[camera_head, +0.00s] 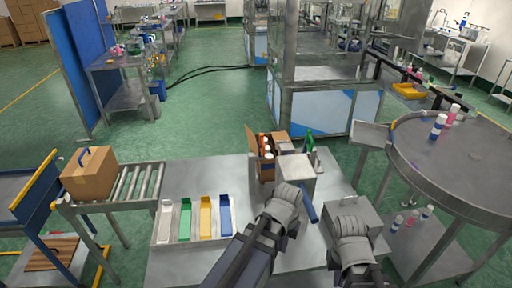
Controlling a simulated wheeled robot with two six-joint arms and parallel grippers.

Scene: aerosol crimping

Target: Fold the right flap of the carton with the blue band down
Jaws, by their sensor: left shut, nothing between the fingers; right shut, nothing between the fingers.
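A brown open carton (266,174) stands on the grey work table, with several bottles with white and orange tops inside it. Its left flap (252,140) stands up. A brown panel (281,137) shows at its right rear; I cannot tell which flap it is. I cannot make out a blue band on the carton. My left gripper (288,192) is shut and empty, in front of and right of the carton, covering part of the area there. My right gripper (349,227) is shut and empty, further right, over a grey metal box.
A pale block (297,172) stands right of the carton, with a green bottle (309,142) behind it. A blue bar (307,206) lies beside my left gripper. Coloured trays (206,216) stand left. A round table (455,165) stands right.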

